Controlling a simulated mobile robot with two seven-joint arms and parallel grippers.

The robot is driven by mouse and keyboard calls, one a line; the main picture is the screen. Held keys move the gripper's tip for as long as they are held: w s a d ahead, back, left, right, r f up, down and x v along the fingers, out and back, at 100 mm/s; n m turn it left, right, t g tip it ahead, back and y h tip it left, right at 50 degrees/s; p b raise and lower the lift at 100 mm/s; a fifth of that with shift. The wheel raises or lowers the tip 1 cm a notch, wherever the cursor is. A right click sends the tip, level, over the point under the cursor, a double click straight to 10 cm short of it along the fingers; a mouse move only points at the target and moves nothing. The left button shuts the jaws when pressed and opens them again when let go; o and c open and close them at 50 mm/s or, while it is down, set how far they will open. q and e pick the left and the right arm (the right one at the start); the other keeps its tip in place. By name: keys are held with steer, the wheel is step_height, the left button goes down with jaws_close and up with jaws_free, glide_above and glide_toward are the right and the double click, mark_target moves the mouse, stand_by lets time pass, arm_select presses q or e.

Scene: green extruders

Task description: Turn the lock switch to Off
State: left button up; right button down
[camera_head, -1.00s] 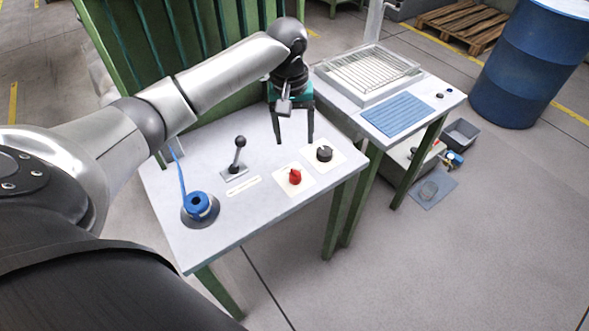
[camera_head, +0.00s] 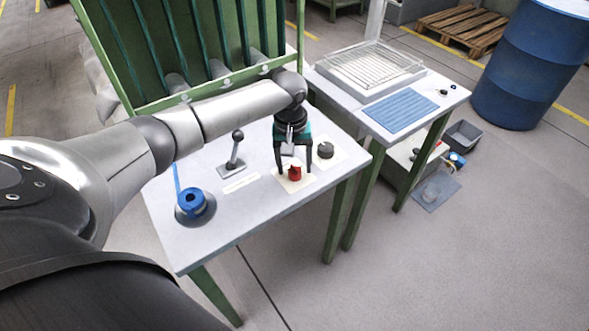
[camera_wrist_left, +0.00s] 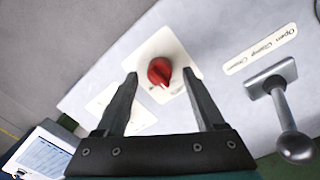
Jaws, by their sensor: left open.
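A red rotary switch (camera_head: 294,173) sits on a pale label plate on the grey table (camera_head: 225,225). In the left wrist view the red knob (camera_wrist_left: 159,71) shows between and just beyond my open fingertips, with its plate's lettering too small to read. My left gripper (camera_head: 294,172) is open and points down over the red switch, its fingers either side of the knob in the picture. I cannot tell whether they touch it. A dark rotary knob (camera_head: 325,150) sits on a similar plate to the right. Which of the two is the lock switch I cannot read. My right gripper is not in view.
A lever with a ball knob (camera_head: 236,150) stands left of the switches, by a label reading "Open Clamp Close" in the wrist view. A blue spool (camera_head: 192,202) sits at the table's left. A second table holds a wire rack (camera_head: 372,66) and blue mat (camera_head: 400,112).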

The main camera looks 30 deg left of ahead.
arm_select(q)
steer(key=shift+f, duration=0.4)
steer(key=shift+c, duration=0.3)
jaws_close()
